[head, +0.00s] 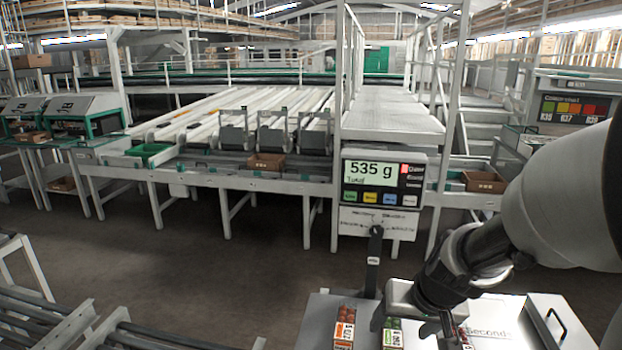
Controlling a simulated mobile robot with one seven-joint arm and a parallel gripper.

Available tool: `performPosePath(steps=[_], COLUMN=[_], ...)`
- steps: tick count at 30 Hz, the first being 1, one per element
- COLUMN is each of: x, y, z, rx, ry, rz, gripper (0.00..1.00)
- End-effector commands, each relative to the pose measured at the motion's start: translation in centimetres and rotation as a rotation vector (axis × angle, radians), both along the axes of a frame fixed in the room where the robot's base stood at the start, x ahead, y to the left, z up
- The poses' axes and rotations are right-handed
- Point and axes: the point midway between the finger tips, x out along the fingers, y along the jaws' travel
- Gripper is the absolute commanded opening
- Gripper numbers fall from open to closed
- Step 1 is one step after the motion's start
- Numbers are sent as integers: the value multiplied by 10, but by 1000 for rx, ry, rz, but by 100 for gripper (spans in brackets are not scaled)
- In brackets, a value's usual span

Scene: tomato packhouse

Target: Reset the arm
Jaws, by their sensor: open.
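My arm comes in from the right, and my gripper (412,322) hangs low over the pale worktop (318,318) at the bottom of the view. Its fingers are apart, one on each side of a small gap. A labelled punnet with green contents (392,335) shows just below and between the fingers. I cannot tell whether the fingers touch it. A second punnet with red tomatoes (344,325) stands to its left, apart from my gripper. A third item is partly hidden behind the right finger.
A weighing display (383,183) reading 535 g stands on a post behind the worktop. A dark handle (547,318) and "Seconds" lettering are at the right. Metal rollers (100,325) lie at lower left. Sorting lanes (240,110) stand behind open floor.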

Motion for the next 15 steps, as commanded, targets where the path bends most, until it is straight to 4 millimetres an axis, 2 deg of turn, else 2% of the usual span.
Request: performPosePath(steps=[1, 5, 6, 9, 12, 15], x=[-7, -38, -52, -86, -116, -137], y=[8, 30, 35, 42, 41, 38], z=[39, 117, 142, 194, 229, 249], rx=[15, 32, 27, -8, -59, -105], ry=[-19, -40, -46, -55, -61, -66], rz=[19, 76, 92, 119, 123, 114], gripper=[69, 69, 69, 69, 69, 69])
